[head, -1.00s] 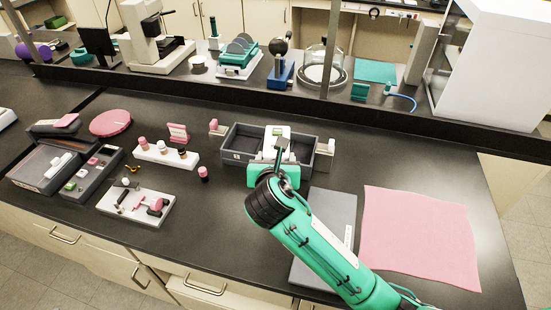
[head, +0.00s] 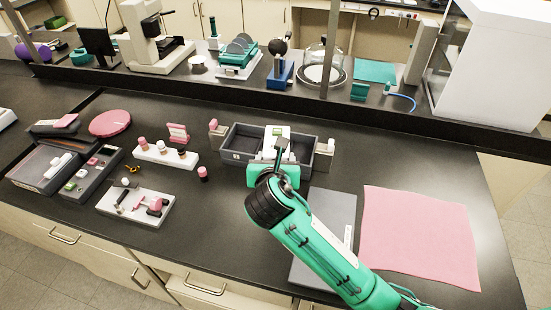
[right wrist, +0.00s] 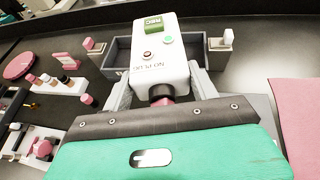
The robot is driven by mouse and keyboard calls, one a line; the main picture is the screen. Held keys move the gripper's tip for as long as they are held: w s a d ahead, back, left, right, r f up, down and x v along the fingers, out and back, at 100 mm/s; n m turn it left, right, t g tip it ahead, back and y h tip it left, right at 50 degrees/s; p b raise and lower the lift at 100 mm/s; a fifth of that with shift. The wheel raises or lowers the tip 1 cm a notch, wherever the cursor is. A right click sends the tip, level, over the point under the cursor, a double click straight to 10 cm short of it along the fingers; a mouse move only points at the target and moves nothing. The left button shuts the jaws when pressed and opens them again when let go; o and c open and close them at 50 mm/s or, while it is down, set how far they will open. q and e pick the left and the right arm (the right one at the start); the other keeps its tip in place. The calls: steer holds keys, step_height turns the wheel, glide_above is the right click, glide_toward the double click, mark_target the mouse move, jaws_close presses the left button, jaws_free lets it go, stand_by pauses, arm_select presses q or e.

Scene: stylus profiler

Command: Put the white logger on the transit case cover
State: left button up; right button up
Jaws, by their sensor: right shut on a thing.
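The white logger (head: 278,132) has a green screen and is upright in my right gripper (head: 274,158), over or in the open grey transit case (head: 238,155). In the right wrist view the logger (right wrist: 161,60) shows a REC screen, a red and a green button and "NO PLUG" lettering. The right gripper's grey fingers (right wrist: 162,92) are shut on its sides. I cannot tell whether its base touches the case. A flat dark grey slab, seemingly the case cover (head: 336,208), lies in front of the case, partly hidden by my right arm. My left gripper is not in view.
A pink cloth (head: 418,238) lies right of the slab. White racks with pink-capped bottles (head: 165,154) and small tools (head: 136,206) stand to the left. A raised shelf edge (head: 400,118) with instruments runs behind. Small blocks flank the case.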

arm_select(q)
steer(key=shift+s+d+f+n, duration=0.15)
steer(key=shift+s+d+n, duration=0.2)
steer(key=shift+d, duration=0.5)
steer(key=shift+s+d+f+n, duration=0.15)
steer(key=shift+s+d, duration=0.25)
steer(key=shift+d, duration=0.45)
